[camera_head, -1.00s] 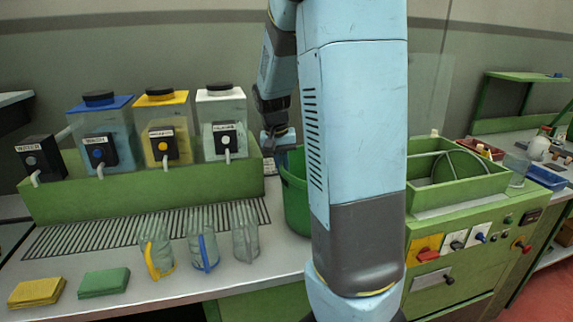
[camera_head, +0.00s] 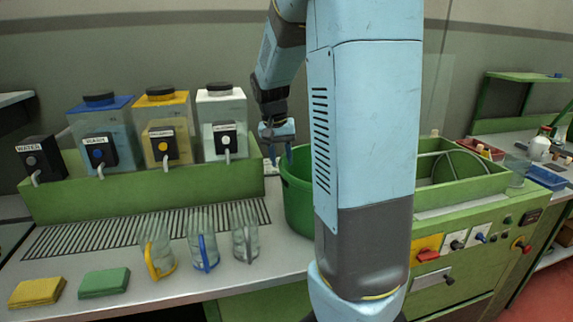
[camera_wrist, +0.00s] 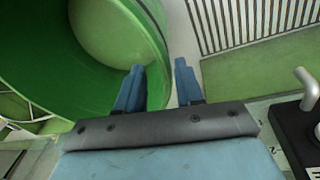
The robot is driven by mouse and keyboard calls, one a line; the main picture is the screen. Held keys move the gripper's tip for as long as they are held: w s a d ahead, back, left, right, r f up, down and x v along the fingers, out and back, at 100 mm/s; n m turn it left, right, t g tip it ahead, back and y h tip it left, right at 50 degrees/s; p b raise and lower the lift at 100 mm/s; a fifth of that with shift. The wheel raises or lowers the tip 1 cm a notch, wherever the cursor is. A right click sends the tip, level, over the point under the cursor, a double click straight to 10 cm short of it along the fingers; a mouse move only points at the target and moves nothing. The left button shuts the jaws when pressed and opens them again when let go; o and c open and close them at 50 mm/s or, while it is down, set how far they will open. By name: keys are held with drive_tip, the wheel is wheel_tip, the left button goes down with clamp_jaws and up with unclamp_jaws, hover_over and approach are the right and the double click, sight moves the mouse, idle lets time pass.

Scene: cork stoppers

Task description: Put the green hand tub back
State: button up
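The green tub (camera_head: 298,208) stands upright on the counter, right of the jugs, with its right side hidden behind my arm. My gripper (camera_head: 281,162) is at the tub's left rim in the head view, pointing down. In the wrist view the tub's curved wall and pale round bottom (camera_wrist: 105,32) fill the upper left. My gripper (camera_wrist: 160,65) is open there, with one blue finger over the inside of the tub and the other outside. The rim runs between the fingers, with a gap visible on the outer side. I cannot tell whether the inner finger touches the wall.
Three dispensers with blue (camera_head: 102,125), yellow (camera_head: 166,125) and white (camera_head: 222,115) tops stand in a green trough. Three clear jugs (camera_head: 203,240) stand in front of a slotted drain (camera_head: 130,232). Yellow (camera_head: 37,291) and green (camera_head: 104,282) cloths lie at front left. A divided green box (camera_head: 460,187) is at right.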

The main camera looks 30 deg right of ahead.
wheel_tip(320, 180, up, 8)
drive_tip(key=a, duration=0.1)
drive_tip(key=s+a+n+t, duration=0.1)
drive_tip(key=s+a+n, duration=0.1)
drive_tip(key=s+a, duration=0.2)
drive_tip(key=s+a+n+t+y, duration=0.1)
drive_tip(key=s+a, duration=0.3)
drive_tip(key=s, duration=0.7)
drive_tip(key=s+a+r+n+t, duration=0.1)
drive_tip(key=s+a+n+t, duration=0.1)
drive_tip(key=s, duration=0.5)
drive_tip(key=shift+s+a+n+t+y, duration=0.35)
drive_tip(key=shift+a+t, duration=0.35)
drive_tip(key=shift+a, duration=0.5)
drive_tip(key=shift+r, duration=0.1)
drive_tip(key=shift+w+a, duration=0.15)
drive_tip(key=shift+w, duration=0.05)
